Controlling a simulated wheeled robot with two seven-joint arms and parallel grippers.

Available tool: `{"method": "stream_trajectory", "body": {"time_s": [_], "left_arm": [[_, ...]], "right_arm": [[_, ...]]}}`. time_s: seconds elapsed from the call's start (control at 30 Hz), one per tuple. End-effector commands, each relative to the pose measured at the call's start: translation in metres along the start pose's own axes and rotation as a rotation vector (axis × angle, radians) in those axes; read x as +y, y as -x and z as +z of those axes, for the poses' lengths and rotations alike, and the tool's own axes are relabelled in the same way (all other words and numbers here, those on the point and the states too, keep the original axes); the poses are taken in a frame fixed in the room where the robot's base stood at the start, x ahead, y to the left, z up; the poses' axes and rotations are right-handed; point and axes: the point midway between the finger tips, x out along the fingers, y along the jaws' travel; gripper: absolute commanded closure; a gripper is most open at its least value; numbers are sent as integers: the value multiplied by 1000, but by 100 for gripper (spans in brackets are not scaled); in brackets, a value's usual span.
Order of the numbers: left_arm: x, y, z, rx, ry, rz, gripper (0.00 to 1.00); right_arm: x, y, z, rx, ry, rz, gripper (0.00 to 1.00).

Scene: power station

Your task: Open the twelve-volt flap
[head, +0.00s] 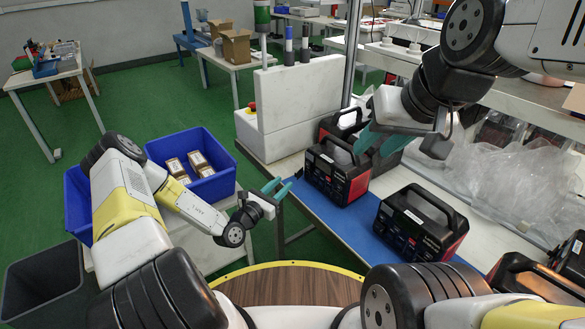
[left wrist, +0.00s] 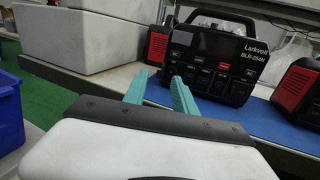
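A black power station with red sides (head: 335,174) stands on the blue mat, its handle on top. In the left wrist view its dark front panel (left wrist: 212,62), lettered "Larkvolt BLR-254N", faces me. Small ports and covers show there, but I cannot tell which is the twelve-volt flap or whether it is open. My left gripper (head: 277,186) is open and empty, left of the station and apart from it; its teal fingers (left wrist: 160,92) point toward the panel's lower left. My right gripper (head: 382,140) is at the station's upper right side; whether it grips anything is unclear.
Another power station (head: 420,222) stands to the right on the blue mat (head: 335,220), and one (head: 341,124) stands behind. A white block-shaped housing (head: 300,105) is behind left. A blue bin (head: 222,183) with boxes is at left. Clear plastic bags (head: 490,180) lie right.

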Motion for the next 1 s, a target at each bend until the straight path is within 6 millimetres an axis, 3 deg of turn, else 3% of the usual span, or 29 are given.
{"method": "stream_trajectory", "body": {"time_s": [0.17,0.6,0.97,1.0], "left_arm": [[-3,-1,-8,49,44,20,67],[-2,-65,-11,46,40,19,67],[-1,-72,-11,45,41,20,67],[-1,-72,-11,45,41,20,71]], "right_arm": [[0,0,0,0,0,0,64],[0,0,0,0,0,0,64],[0,0,0,0,0,0,64],[0,0,0,0,0,0,64]]}}
